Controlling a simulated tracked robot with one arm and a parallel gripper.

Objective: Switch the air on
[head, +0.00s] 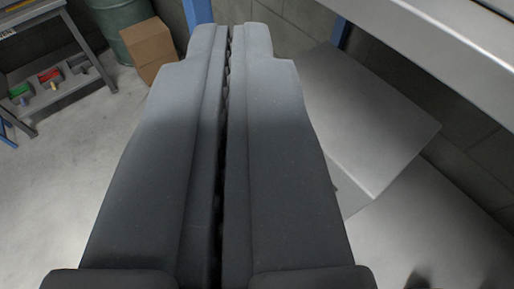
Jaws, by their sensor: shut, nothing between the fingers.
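My gripper (231,32) fills the middle of the head view, its two long dark fingers pressed together with only a thin dark seam between them. It is shut and holds nothing. The fingers point away from the camera toward a blue post and the wall. No air switch can be made out in this view. The fingers hide whatever lies straight behind them.
Grey metal panels (375,120) lie close on the right, with a long metal edge (440,45) above them. At left are a grey bench (60,95) with small red and green items, a green barrel (122,18) and a cardboard box (148,46). The left floor is clear.

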